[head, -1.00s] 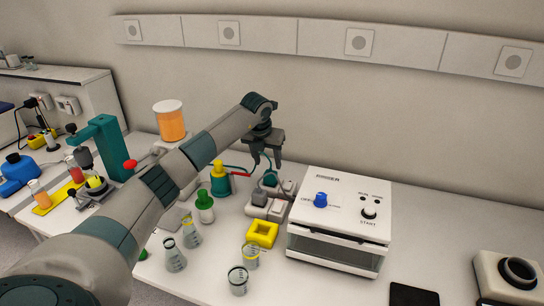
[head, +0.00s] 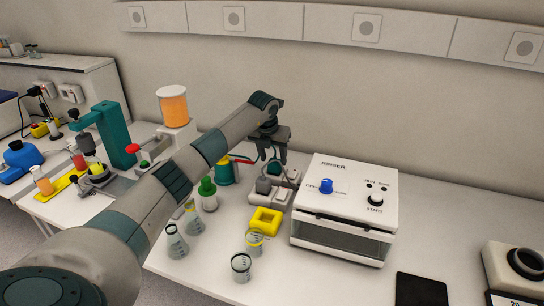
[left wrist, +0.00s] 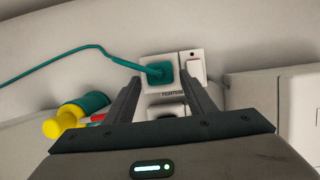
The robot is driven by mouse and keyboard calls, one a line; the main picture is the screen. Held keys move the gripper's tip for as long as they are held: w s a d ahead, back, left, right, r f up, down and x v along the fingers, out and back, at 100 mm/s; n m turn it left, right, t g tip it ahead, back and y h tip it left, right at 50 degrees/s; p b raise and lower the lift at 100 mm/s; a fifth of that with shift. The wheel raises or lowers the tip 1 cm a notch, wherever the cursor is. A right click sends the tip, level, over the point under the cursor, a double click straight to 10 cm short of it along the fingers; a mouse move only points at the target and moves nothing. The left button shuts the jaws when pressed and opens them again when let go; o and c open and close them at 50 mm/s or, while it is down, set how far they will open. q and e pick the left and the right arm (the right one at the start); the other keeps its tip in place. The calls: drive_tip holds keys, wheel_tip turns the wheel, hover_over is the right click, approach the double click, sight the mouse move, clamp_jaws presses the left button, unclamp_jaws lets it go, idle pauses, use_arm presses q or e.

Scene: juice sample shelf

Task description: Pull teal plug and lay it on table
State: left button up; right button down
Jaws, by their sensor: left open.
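My left gripper (head: 270,157) points down just above the plug. In the left wrist view my left gripper (left wrist: 160,79) is open, its fingers on either side of the plug in the picture; contact cannot be made out. My right gripper is not in view.
A yellow hollow block (head: 265,221), several flasks and a green-capped bottle (head: 208,194) stand in front and left. Bare table (head: 445,225) lies to the right.

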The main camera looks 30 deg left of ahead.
sight(274, 161)
use_arm(q)
drive_tip(key=b+x, duration=0.2)
drive_tip(key=x, duration=0.1)
drive_tip(key=shift+w+f, duration=0.15)
drive_tip(key=shift+f, duration=0.2)
drive_tip(key=c, duration=1.2)
drive_tip(key=shift+o, duration=0.2)
drive_tip(key=shift+w+a+r, duration=0.1)
drive_tip(key=shift+r, duration=0.25)
drive_tip(key=shift+r, duration=0.25)
drive_tip(key=shift+r, duration=0.2)
